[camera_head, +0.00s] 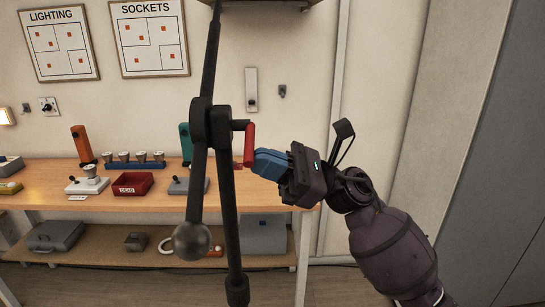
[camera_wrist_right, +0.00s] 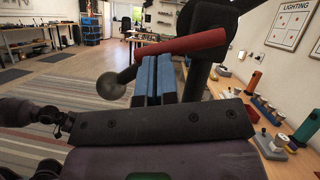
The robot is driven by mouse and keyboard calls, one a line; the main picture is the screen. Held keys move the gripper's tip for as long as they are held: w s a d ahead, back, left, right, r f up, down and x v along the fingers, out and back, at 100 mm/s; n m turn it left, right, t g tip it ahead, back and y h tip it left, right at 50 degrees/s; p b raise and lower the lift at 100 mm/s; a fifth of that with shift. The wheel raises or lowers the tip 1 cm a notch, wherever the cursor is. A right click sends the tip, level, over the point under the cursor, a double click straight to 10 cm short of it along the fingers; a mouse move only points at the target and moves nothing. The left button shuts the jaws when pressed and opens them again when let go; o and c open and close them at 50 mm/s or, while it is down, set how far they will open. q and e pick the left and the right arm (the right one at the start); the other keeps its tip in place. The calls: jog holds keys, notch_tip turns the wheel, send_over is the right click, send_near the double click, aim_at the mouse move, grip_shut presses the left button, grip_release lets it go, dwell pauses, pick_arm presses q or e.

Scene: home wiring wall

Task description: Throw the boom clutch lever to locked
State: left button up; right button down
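The boom clutch lever is a short red handle (camera_head: 249,146) on the dark joint of the boom stand. In the head view it hangs nearly upright at the right side of the joint. In the right wrist view the red handle (camera_wrist_right: 182,45) runs slantwise across the tips of my blue fingers. My right gripper (camera_head: 257,164) has its blue fingers close together, their tips at the handle's lower end. The fingers (camera_wrist_right: 165,72) show only narrow gaps, with the handle at their tips rather than between them. Whether they touch it is unclear. My left gripper is out of view.
The dark boom (camera_head: 204,80) with a round ball weight (camera_head: 192,241) stands in front of the wooden workbench (camera_head: 50,197). The bench carries a red bin (camera_head: 132,184) and several small devices. Open floor shows to the left in the wrist view.

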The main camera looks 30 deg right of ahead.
pick_arm(q)
jog(key=p, duration=0.1)
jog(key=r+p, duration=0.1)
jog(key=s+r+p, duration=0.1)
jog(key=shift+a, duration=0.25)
pick_arm(e)
jog(key=m+t, duration=0.1)
jog(key=r+m, duration=0.1)
jog(key=m, duration=0.1)
jog(key=s+m+t, duration=0.1)
jog(key=shift+a+r+m+t+h, duration=0.2)
jog(key=shift+r+m+t+h, duration=0.1)
jog(key=shift+r+m+h, duration=0.1)
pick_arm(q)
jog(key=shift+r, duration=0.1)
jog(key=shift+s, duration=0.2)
pick_arm(e)
jog(key=shift+f+m, duration=0.1)
jog(key=shift+m, duration=0.2)
